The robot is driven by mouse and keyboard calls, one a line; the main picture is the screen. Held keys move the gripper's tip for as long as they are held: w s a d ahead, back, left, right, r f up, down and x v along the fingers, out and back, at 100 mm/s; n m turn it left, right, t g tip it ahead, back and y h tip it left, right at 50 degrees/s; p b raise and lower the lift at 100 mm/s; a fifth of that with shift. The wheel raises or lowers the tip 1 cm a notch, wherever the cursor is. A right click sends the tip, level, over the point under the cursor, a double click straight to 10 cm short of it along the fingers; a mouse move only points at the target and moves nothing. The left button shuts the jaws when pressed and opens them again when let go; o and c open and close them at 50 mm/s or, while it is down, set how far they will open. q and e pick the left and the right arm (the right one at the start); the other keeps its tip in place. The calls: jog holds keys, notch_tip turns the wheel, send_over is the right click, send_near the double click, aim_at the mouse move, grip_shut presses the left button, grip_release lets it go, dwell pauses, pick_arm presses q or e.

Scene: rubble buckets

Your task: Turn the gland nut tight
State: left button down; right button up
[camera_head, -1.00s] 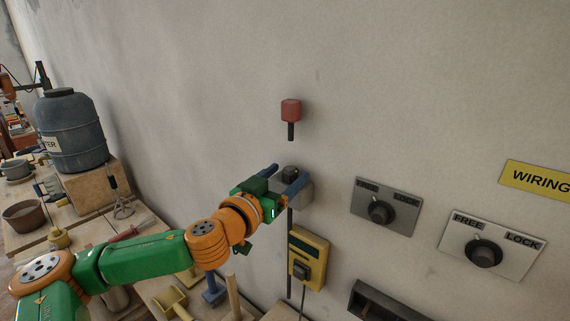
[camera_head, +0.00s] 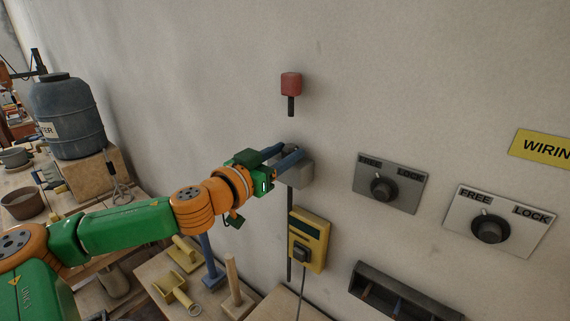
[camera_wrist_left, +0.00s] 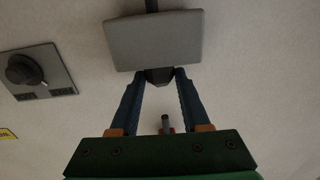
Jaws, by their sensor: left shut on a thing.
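The gland nut (camera_head: 292,148) is a small dark piece on top of a grey box (camera_head: 300,172) fixed to the wall. My left gripper (camera_head: 290,152) reaches it from the left, its blue fingers shut on the nut and partly hiding it. In the left wrist view, the dark nut (camera_wrist_left: 158,77) sits between the fingertips against the edge of the grey box (camera_wrist_left: 155,42). The fine fit of the fingers on the nut is too dark to tell. My right gripper is not in view.
A red block with a dark stem (camera_head: 291,88) is on the wall above the box. A yellow device (camera_head: 308,240) hangs below. Two FREE/LOCK dials (camera_head: 383,188) (camera_head: 491,229) are to the right. Tools and a blue barrel (camera_head: 66,115) stand on benches at left.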

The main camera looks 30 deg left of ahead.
pick_arm(q)
jog(key=shift+a+f+m+h+b, duration=0.2)
jog(key=shift+f+m+h+b, duration=0.1)
jog(key=shift+h+b, duration=0.2)
jog(key=shift+r+m+h, duration=0.2)
jog(key=shift+m+h, duration=0.1)
jog(key=shift+h, duration=0.2)
jog(key=shift+a+r+m+h, duration=0.15)
jog(key=shift+m+h, duration=0.25)
jog(key=shift+h, duration=0.2)
jog(key=m+h+p, duration=0.1)
jog(key=p, duration=0.1)
jog(key=m+g+h+p, duration=0.1)
jog(key=h+p, duration=0.1)
jog(key=shift+a+r, duration=0.1)
jog(key=shift+r, duration=0.15)
jog(key=shift+w+f+m+g+h+p, duration=0.1)
jog(key=shift+f+m+g+h+p, duration=0.25)
jog(key=shift+h+p, duration=0.2)
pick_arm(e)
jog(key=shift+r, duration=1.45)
pick_arm(q)
jog(key=shift+c, duration=1.9)
grip_release()
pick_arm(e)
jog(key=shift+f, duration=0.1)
